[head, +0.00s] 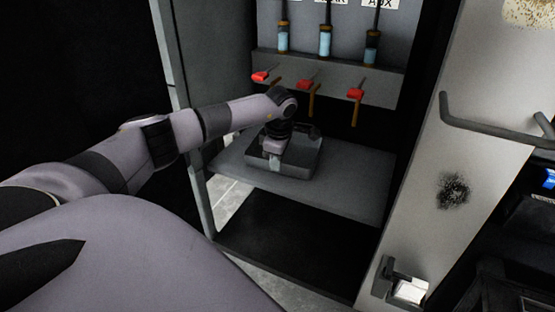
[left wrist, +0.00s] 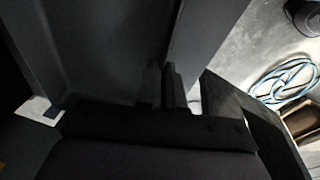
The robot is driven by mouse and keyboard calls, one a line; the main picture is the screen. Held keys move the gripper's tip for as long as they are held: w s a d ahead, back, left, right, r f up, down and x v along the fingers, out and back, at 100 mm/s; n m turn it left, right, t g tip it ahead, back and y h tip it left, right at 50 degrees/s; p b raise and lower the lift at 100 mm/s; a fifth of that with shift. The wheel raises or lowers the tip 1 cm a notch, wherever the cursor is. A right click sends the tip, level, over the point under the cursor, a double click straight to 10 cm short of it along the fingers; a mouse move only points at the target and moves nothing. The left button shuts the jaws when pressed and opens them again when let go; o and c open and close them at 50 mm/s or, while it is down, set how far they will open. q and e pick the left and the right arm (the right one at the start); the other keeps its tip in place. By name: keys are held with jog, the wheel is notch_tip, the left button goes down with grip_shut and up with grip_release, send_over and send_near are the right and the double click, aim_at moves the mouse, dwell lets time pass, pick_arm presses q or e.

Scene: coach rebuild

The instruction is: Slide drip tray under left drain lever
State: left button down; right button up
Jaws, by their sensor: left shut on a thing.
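The drip tray (head: 308,166) is a shallow grey box on the shelf inside the open cabinet, below the row of red levers. The left drain lever (head: 260,76) is the leftmost red handle, above and left of the tray. My left gripper (head: 274,160) reaches down at the tray and is shut on it, near its left part; my wrist hides some of the tray. In the left wrist view the fingers (left wrist: 167,88) are close together against a grey wall, dark and hard to make out. My right gripper is not in view.
A middle red lever (head: 308,85) and a right red lever (head: 356,94) share the panel, below sight tubes (head: 325,40). The shelf (head: 350,195) is bare right of the tray. A blue hose (left wrist: 283,82) lies on the floor in the left wrist view.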

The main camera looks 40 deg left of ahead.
pick_arm(q)
jog(key=shift+a, duration=0.15)
jog(key=c, duration=1.2)
grip_release()
notch_tip(320, 180, up, 7)
jog(key=d, duration=0.1)
jog(key=shift+s+p, duration=0.3)
jog(key=shift+s, duration=0.05)
jog(key=shift+d, duration=0.15)
